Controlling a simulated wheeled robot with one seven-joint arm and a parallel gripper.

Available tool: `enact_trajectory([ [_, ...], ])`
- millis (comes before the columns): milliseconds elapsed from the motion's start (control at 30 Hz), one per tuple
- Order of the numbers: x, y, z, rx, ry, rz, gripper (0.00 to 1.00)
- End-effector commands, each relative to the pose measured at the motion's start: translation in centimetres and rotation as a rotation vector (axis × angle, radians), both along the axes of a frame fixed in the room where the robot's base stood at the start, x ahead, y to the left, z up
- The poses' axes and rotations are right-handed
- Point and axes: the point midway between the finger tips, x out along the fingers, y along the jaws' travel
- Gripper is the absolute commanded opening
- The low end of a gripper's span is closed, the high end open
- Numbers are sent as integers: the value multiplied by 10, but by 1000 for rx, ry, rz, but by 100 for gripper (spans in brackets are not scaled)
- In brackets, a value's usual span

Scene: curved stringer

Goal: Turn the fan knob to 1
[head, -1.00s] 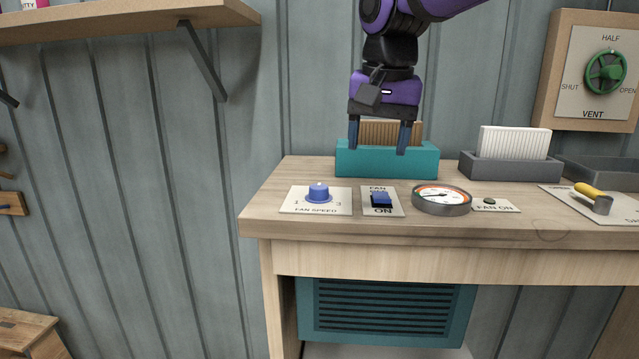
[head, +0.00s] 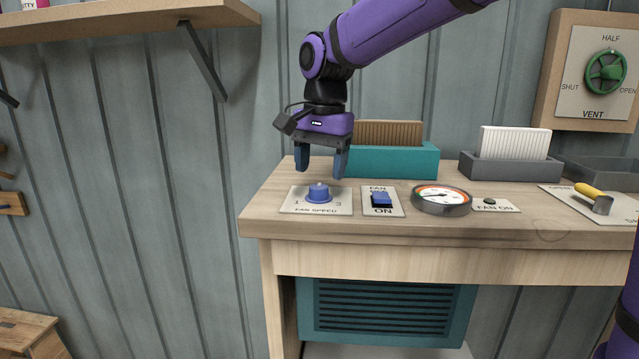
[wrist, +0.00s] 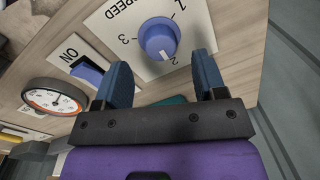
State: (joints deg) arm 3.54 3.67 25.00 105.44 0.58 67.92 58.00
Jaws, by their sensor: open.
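The blue fan knob (head: 319,193) stands on a white FAN SPEED plate (head: 290,207) at the left of the bench top. In the wrist view the knob (wrist: 158,40) has a white pointer mark at its edge beside the 2; the 1 and 3 lie to either side. My gripper (head: 321,172) is open and empty, pointing down just above and behind the knob, apart from it. In the wrist view its two blue fingers (wrist: 165,80) reach toward the plate, with the knob beyond them and not between them.
Right of the knob are the blue fan switch (head: 382,199), a round gauge (head: 441,199) and a FAN ON lamp (head: 490,202). A teal box (head: 392,162) with a brown filter stands behind. A yellow-handled lever (head: 593,197) is far right. The bench's front strip is clear.

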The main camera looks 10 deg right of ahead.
Motion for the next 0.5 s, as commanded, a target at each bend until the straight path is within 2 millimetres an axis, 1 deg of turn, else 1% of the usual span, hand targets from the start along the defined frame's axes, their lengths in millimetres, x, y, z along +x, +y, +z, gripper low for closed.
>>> enact_trajectory([
  [33,0,0,-9,-1,3,0,64],
  [200,1,1,-29,-1,1,1,64],
  [333,1,2,-36,-1,1,1,64],
  [500,1,2,-39,-1,-1,1,64],
])
